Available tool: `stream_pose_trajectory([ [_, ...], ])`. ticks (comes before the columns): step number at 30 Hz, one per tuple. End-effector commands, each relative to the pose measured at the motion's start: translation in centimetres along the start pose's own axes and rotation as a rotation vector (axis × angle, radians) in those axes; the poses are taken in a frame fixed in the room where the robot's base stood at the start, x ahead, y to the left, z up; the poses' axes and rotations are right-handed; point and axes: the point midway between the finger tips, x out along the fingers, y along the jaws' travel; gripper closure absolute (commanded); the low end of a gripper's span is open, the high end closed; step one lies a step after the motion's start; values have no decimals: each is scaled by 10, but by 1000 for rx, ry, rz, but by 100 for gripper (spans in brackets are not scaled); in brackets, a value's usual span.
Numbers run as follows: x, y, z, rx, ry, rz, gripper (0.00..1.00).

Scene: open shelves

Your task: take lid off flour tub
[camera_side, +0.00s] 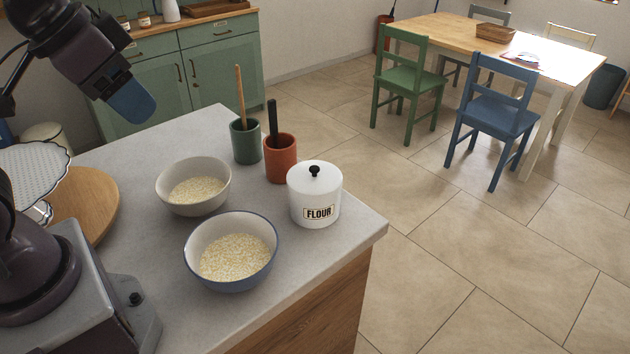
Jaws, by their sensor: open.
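The white flour tub (314,205) stands upright on the grey counter near its right corner, with a "FLOUR" label on its front. Its white lid (333,178) with a black knob (314,171) sits on top. My gripper (132,103) is at the upper left, above the counter's far edge and well apart from the tub. Its blue fingers are open, and I see nothing between them.
Two bowls of grain, a smaller (193,186) and a larger (231,251), stand left of the tub. An orange cup (281,160) and a green cup (245,142) with upright utensils stand behind it. A round wooden board (88,200) lies left. The counter's right edge (375,232) is close to the tub.

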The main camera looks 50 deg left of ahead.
Motion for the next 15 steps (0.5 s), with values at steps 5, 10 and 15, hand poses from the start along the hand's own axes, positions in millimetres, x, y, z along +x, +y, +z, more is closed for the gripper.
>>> stream_pose_trajectory([
  [5,27,0,-13,0,-136,-6,47],
  [10,60,0,-54,98,-260,0,47],
  [15,106,1,-96,314,-362,44,47],
])
